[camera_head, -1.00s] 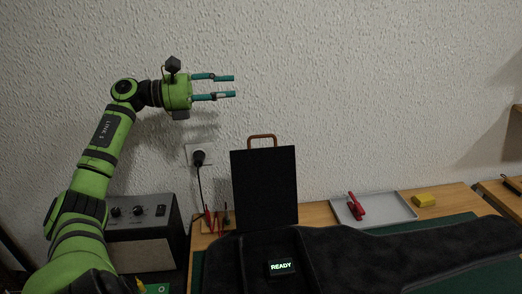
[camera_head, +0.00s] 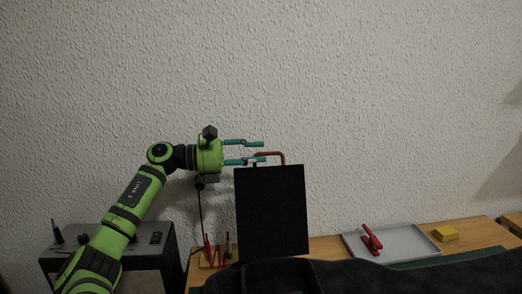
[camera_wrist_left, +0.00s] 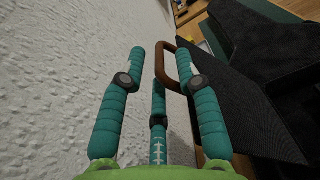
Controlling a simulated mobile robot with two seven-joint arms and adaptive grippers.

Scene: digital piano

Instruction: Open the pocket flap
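The pocket flap (camera_head: 272,212) is a flat black panel with a brown loop handle (camera_head: 283,155) on its top edge. It stands up from the dark cover in the head view. My left gripper (camera_head: 265,151) is open, with teal fingers at the left side of the handle; the lower finger overlaps the handle in the picture. In the left wrist view the handle (camera_wrist_left: 167,62) shows between the spread fingertips, close to the right finger, and the flap (camera_wrist_left: 235,95) slants away at right. I cannot tell whether they touch. My right gripper is not in view.
The dark cover (camera_head: 400,276) fills the lower edge. A grey tray (camera_head: 415,242) with a red clamp-like tool (camera_head: 371,240) and a yellow block (camera_head: 445,233) lie on the wooden table. A grey box (camera_head: 155,250) stands at left. The textured wall is close behind.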

